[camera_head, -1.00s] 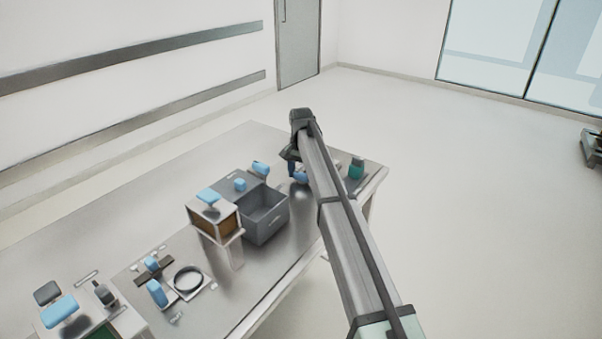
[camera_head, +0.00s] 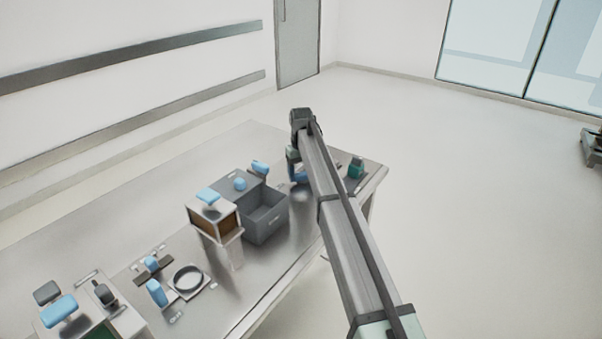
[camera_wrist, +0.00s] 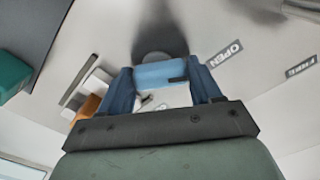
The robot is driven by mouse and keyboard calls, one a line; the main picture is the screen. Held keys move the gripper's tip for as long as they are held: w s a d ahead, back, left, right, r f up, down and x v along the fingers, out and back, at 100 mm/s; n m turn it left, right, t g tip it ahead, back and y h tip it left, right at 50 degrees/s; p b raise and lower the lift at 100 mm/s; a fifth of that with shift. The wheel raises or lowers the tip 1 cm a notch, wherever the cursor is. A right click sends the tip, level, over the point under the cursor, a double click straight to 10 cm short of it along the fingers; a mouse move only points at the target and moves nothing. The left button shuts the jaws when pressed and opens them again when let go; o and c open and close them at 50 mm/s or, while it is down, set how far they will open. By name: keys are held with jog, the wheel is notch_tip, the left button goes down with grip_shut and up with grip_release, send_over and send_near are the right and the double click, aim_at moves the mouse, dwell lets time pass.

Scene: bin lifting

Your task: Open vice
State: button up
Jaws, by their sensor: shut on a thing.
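In the wrist view, my gripper (camera_wrist: 162,80) has its two dark blue fingers closed on either side of a light blue handle (camera_wrist: 160,72). The handle has a dark mark near its right end and a round grey part behind it. An "OPEN" label (camera_wrist: 224,53) lies on the surface to the right of the handle. In the head view, my gripper (camera_head: 297,172) is low over the far right part of the table, partly hidden by my arm. I cannot make out the vice's jaws clearly.
A teal block (camera_head: 356,168) stands close to the right of my arm on the table (camera_head: 215,297). An open grey bin (camera_head: 265,224) and a box with a blue handle (camera_head: 214,212) stand to the left. A second label (camera_wrist: 300,66) lies at the wrist view's right.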

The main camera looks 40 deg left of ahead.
aim_at(301, 173)
jog(key=shift+n, duration=0.4)
jog(key=o, duration=1.1)
jog(key=shift+c, duration=0.2)
jog(key=shift+r, duration=0.1)
notch_tip(301, 173, up, 14)
dwell(0.4)
